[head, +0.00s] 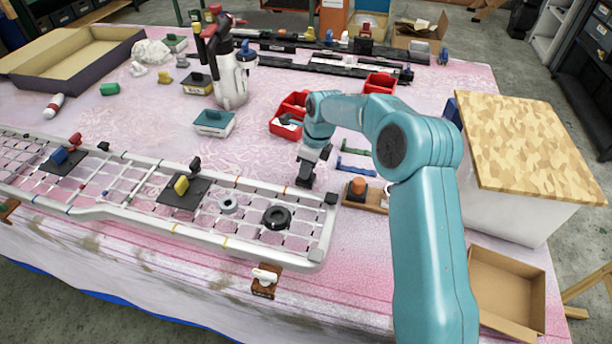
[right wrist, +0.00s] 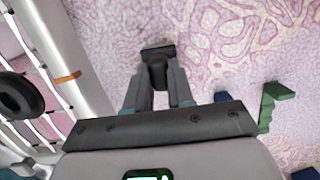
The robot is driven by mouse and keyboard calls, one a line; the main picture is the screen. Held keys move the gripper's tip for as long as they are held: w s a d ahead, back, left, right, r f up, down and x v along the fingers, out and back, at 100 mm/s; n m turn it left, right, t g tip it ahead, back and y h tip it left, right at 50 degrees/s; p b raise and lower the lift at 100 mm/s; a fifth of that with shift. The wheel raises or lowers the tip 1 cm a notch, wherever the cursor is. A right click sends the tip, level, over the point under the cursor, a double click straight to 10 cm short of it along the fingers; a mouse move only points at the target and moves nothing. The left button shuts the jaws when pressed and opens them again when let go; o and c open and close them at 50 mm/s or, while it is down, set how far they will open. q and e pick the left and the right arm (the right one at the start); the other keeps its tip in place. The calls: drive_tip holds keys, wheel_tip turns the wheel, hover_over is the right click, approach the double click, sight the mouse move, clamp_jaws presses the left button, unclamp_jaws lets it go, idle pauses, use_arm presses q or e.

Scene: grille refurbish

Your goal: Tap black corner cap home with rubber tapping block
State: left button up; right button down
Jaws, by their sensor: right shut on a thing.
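The long pale grille (head: 320,240) lies across the front of the table. A black corner cap (head: 331,198) sits at its far right corner; I cannot tell how fully it is seated. My right gripper (head: 308,170) is just beyond the grille's far rail, to the left of that cap and apart from it. It is shut on a black block with a narrow neck, which looks like the rubber tapping block (right wrist: 158,53). In the right wrist view the two grey fingers close on the neck, over pink cloth beside the rail (right wrist: 82,50). My left gripper is out of view.
A black ring (head: 276,217) and pads with coloured grips (head: 185,196) lie on the grille. Red bins (head: 283,128), a wooden tray with an orange-topped item (head: 358,188) and green and blue brackets (head: 350,165) stand near my right arm. A wood-topped box (head: 520,140) is right.

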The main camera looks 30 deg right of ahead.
drive_tip(key=shift+s, duration=0.1)
drive_tip(key=shift+r+p, duration=0.6)
drive_tip(key=shift+p, duration=0.05)
wheel_tip(320, 180, up, 2)
drive_tip(key=shift+r+p, duration=0.25)
drive_tip(key=shift+p, duration=0.65)
wheel_tip(320, 180, up, 2)
drive_tip(key=shift+p, duration=0.8)
drive_tip(key=shift+r, duration=0.1)
